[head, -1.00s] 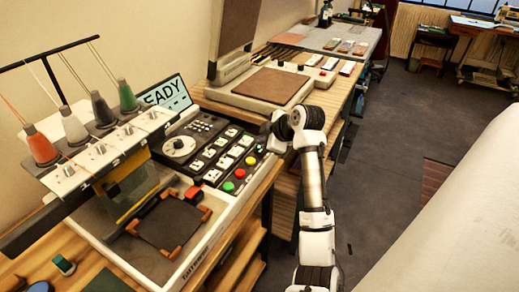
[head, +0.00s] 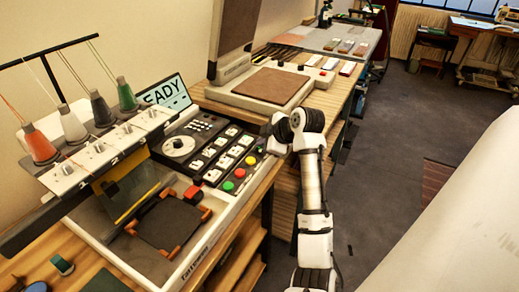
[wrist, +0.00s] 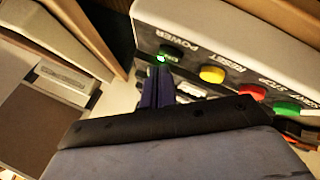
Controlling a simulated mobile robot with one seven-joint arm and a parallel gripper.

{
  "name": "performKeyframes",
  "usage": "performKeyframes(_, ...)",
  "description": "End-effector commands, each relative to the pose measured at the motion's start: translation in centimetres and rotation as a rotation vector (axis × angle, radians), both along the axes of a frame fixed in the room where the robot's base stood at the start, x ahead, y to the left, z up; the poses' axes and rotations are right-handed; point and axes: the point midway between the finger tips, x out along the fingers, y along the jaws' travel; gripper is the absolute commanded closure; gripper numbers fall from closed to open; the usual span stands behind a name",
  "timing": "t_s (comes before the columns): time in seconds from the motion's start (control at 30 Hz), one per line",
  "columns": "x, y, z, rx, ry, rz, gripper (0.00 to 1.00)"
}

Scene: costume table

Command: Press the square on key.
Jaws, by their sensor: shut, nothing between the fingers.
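A small dark key with a lit green mark (wrist: 166,56) sits beside the word POWER on the front panel in the wrist view. I take it for the on key; its exact outline is hard to make out. My gripper (wrist: 158,76) is shut and empty, its dark fingertips right by this key's lower edge. I cannot tell whether they touch it. In the head view my arm hides the key and the fingertips. The embroidery machine's control panel (head: 200,124) lies left of my wrist, with a screen (head: 167,92) reading "EADY" in the visible part.
Beside the key are a yellow RESET button (wrist: 212,74), a red button (wrist: 252,91) and a green button (wrist: 287,108). Thread cones (head: 73,125) stand on the machine at left. A heat press (head: 270,86) is behind. Open floor (head: 400,150) lies to the right.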

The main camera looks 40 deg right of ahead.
Motion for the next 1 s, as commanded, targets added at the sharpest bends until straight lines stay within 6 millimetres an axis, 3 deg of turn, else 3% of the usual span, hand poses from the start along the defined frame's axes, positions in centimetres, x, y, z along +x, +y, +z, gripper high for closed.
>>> performKeyframes(0.7, 0.03, 0.05, -0.95, 0.001, 0.000, 0.001, 1.00)
performKeyframes(1.0, 0.03, 0.04, -0.19, 0.000, 0.001, 0.001, 1.00)
